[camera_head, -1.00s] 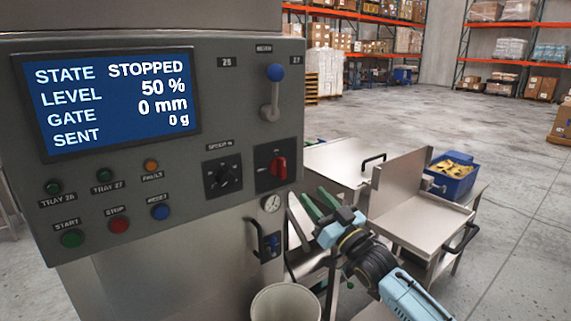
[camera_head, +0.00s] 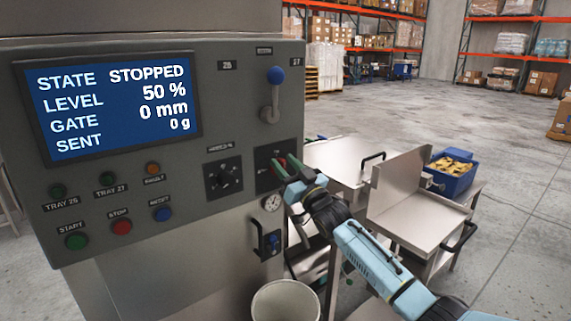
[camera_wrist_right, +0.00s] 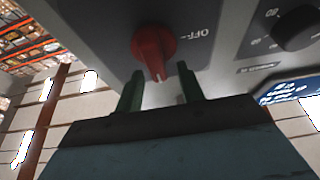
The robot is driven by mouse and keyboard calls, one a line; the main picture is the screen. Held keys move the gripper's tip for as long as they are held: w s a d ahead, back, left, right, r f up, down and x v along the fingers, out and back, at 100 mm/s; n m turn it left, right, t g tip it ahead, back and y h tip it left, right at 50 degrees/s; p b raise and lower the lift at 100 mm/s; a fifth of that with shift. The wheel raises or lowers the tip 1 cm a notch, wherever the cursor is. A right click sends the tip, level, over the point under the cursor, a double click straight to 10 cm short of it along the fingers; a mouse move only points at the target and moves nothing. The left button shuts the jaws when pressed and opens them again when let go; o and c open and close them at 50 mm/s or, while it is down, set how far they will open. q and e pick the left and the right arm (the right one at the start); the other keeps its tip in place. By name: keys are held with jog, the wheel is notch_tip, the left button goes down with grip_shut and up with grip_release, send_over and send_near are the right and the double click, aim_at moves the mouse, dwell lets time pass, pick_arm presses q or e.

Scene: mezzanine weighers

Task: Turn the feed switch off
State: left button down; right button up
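The feed switch is a red rotary knob (camera_wrist_right: 153,50) on a dark plate (camera_head: 262,168) at the panel's lower right edge. In the head view my right gripper (camera_head: 287,168) mostly hides the knob. In the right wrist view, which shows the panel upside down, the knob's white mark points down towards my gripper, and the OFF label (camera_wrist_right: 197,34) is beside it to the right. My right gripper (camera_wrist_right: 158,88) is open. My left gripper is out of view.
The display (camera_head: 110,103) reads STOPPED, 50 %, 0 mm, 0 g. A black selector (camera_head: 223,178) is left of the switch, and a blue-tipped lever (camera_head: 273,95) is above it. A white bin (camera_head: 285,302) stands below. Steel trays and a blue crate (camera_head: 452,178) are right.

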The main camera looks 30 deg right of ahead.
jog(key=shift+c, duration=0.5)
grip_shut()
